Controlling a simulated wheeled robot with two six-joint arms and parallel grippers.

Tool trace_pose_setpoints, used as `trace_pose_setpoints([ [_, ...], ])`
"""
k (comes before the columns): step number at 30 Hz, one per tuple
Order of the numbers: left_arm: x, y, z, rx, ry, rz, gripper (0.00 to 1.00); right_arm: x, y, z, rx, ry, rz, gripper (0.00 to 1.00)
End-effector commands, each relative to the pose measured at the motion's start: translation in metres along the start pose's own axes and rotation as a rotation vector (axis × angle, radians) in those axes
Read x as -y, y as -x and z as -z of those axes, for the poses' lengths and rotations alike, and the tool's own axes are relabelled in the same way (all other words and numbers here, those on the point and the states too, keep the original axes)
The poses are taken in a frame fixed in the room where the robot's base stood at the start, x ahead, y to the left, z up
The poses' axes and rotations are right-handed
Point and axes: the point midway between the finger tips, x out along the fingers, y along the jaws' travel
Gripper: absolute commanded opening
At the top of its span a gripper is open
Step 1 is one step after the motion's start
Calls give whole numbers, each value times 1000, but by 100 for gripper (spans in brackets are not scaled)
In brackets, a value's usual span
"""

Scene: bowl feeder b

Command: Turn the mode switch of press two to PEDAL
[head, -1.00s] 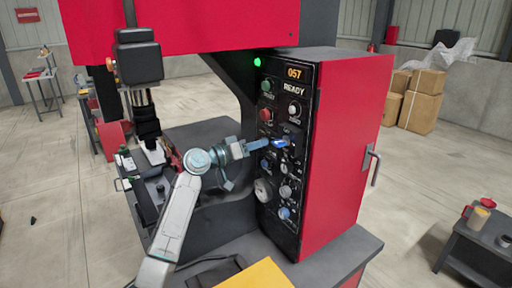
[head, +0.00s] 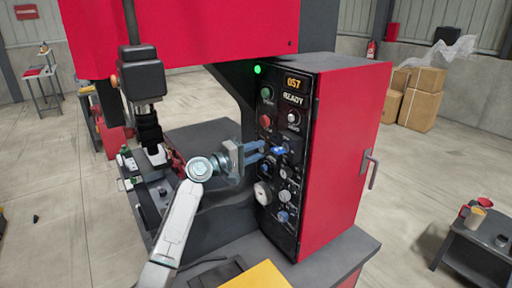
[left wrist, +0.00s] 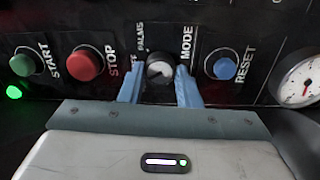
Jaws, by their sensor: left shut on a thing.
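The mode switch (left wrist: 160,70) is a round dark knob with a pale pointer, labelled MODE, with PALMS printed beside it in the left wrist view. My left gripper (left wrist: 159,90) has one blue finger on each side of the knob and is shut on it. The pointer's exact setting is hard to read, and I see no PEDAL label. In the head view my left gripper (head: 267,151) reaches the control panel (head: 305,130) of the red press from the left; the knob is hidden there by the fingers. My right gripper is not in view.
A red STOP button (left wrist: 86,64) and a blue RESET button (left wrist: 223,67) flank the knob closely; a green START button (left wrist: 24,62) and a gauge (left wrist: 303,82) lie farther out. The display (head: 294,84) reads 057 above READY. A door handle (head: 370,167) sticks out at right.

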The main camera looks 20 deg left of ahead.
Motion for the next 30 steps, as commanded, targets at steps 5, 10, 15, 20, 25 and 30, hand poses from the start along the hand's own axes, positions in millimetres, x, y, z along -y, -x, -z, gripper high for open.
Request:
trace_pose_setpoints([
  [5,-1,0,0,-4,115,1,7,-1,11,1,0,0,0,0],
  [10,-1,0,0,-7,189,0,7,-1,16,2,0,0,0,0],
  [15,0,0,0,-8,230,-1,7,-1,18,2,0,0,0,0],
  [20,1,0,0,-9,246,-1,7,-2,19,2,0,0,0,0],
  [25,1,0,0,-9,247,0,7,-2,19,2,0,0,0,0],
  [30,1,0,0,-8,247,0,7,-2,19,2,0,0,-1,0],
])
